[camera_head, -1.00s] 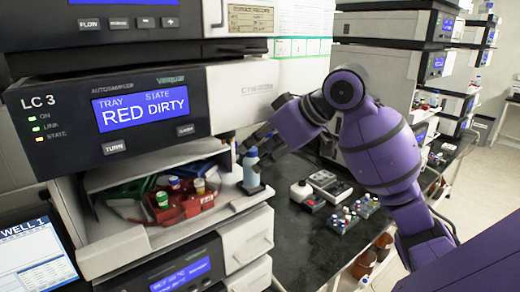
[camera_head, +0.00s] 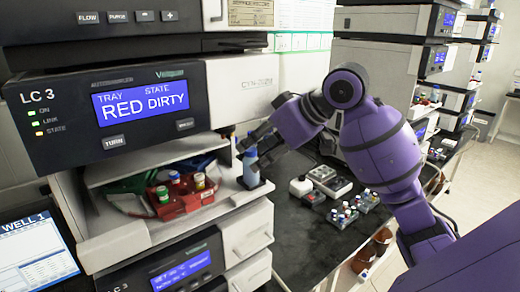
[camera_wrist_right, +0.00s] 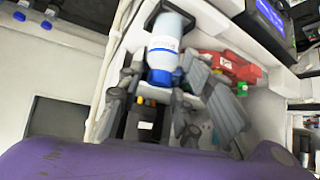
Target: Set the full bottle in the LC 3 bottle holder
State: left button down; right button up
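The bottle (camera_head: 250,166), pale blue with a blue cap, stands upright at the right front corner of the LC 3 tray bay. Its base sits in a dark bottle holder (camera_head: 257,188). The right wrist view shows the bottle (camera_wrist_right: 168,40) with its base in the dark holder (camera_wrist_right: 170,13). My right gripper (camera_wrist_right: 166,72) has its fingers on both sides of the bottle near the cap, with small gaps visible, so it looks open. In the head view, the right gripper (camera_head: 254,148) is partly hidden beside the bottle. My left gripper is not in view.
A red rack (camera_head: 181,201) with several capped vials sits left of the bottle, near a green tray part (camera_head: 130,186). The LC 3 panel (camera_head: 110,115) overhangs the bay. Small vial racks (camera_head: 343,218) and a white-topped device (camera_head: 301,187) stand on the dark bench to the right.

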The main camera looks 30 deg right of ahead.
jog(key=shift+o, duration=0.5)
jog(key=v, duration=1.2)
